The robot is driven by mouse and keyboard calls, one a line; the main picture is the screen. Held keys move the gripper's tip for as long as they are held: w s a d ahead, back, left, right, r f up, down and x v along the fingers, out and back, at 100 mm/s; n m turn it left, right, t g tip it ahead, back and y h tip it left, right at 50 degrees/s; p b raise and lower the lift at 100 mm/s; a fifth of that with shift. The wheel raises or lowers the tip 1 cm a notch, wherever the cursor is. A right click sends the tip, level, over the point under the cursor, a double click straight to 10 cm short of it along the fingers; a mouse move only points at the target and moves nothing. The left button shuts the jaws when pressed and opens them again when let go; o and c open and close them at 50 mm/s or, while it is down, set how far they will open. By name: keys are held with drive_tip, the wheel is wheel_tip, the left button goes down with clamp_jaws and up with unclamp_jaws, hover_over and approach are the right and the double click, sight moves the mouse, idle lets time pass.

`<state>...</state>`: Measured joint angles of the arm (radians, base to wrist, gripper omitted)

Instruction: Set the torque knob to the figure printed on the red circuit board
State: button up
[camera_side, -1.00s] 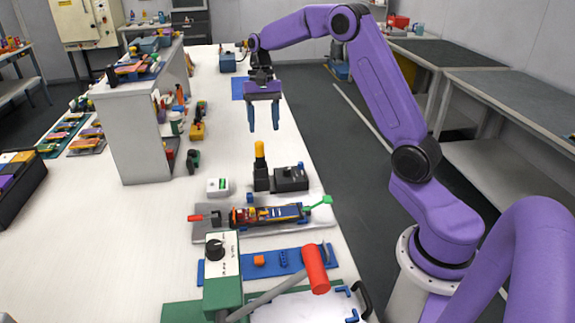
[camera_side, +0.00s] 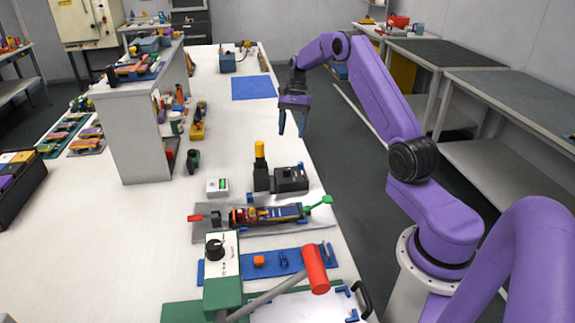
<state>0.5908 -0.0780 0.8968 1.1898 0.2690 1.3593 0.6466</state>
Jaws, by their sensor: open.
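A black knob (camera_side: 214,247) sits on the pale face of a green box (camera_side: 222,290) at the front of the white table. Markings beside the knob are too small to read. I cannot make out a red circuit board or a printed figure. A long colored assembly (camera_side: 270,214) with red, yellow and blue parts lies in a grey fixture (camera_side: 290,231) behind the knob. My gripper (camera_side: 291,128) is open and empty, with blue fingers pointing down. It is raised near the table's right edge, well behind and right of the knob.
A red-ended lever (camera_side: 316,270) rises right of the green box. A black block with a yellow-topped post (camera_side: 260,168) stands behind the fixture. A grey shelf unit (camera_side: 130,135) stands at left. A blue mat (camera_side: 252,88) lies bare farther back. The table's left front is clear.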

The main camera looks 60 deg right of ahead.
sight(287, 168)
drive_tip(key=x, duration=1.2)
drive_tip(key=shift+f, duration=0.1)
drive_tip(key=shift+d, duration=0.1)
drive_tip(key=c, duration=1.1)
drive_tip(key=shift+o, duration=0.2)
drive_tip(key=shift+n, duration=0.3)
drive_tip(key=n+g+h, duration=0.1)
drive_tip(key=n, duration=0.2)
drive_tip(key=shift+w+n, duration=0.15)
drive_tip(key=shift+n, duration=0.15)
drive_tip(key=n, duration=0.2)
drive_tip(key=n+g+h, duration=0.1)
drive_tip(key=n, duration=0.2)
drive_tip(key=shift+g+h, duration=0.3)
drive_tip(key=shift+w+n, duration=0.1)
drive_tip(key=shift+n, duration=0.3)
